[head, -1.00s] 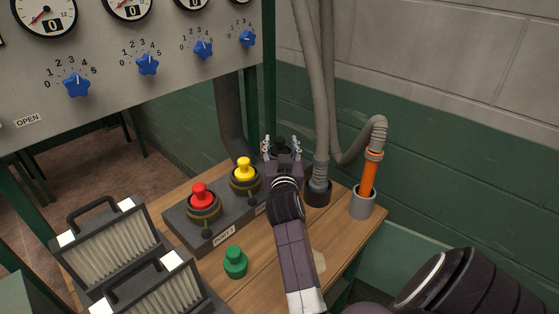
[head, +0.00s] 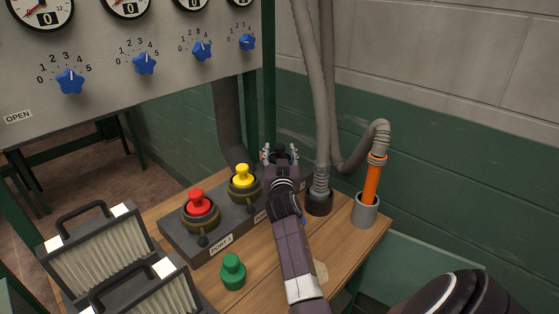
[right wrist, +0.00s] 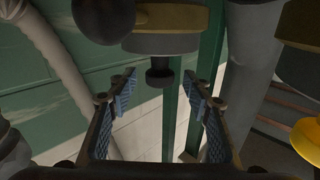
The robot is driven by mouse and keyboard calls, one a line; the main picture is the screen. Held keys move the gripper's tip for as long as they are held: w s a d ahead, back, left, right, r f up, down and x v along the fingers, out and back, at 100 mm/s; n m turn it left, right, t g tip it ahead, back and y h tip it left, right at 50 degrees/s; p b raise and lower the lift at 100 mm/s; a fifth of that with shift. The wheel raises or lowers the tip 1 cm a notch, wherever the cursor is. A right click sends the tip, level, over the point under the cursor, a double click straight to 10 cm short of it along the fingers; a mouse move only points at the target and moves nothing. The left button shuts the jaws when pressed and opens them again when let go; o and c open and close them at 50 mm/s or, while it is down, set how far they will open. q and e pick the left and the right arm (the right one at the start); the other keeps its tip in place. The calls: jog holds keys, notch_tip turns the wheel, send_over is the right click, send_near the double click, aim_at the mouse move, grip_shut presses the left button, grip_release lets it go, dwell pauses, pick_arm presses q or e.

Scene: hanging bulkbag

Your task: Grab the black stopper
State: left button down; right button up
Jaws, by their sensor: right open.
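The black stopper (right wrist: 160,76) sits in a port with a brass-coloured ring (right wrist: 165,42), and appears upside down in the right wrist view. In the head view it shows as a dark knob (head: 281,149) at the far end of the port block, mostly hidden by my gripper. My right gripper (head: 281,154) is open, with its blue-padded fingers pointing toward the stopper. In the right wrist view the stopper appears between the open fingertips (right wrist: 161,80); whether they reach around it in depth I cannot tell. My left gripper is not in view.
A yellow stopper (head: 243,175) and a red stopper (head: 197,200) stand in ports left of my gripper. A green stopper (head: 233,270) stands on the wooden table. Grey hoses and an orange-ended tube (head: 373,180) are close on the right. A dial panel (head: 130,90) overhangs the left.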

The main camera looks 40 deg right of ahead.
jog(key=shift+w+d, duration=0.3)
jog(key=shift+w, duration=0.05)
grip_shut()
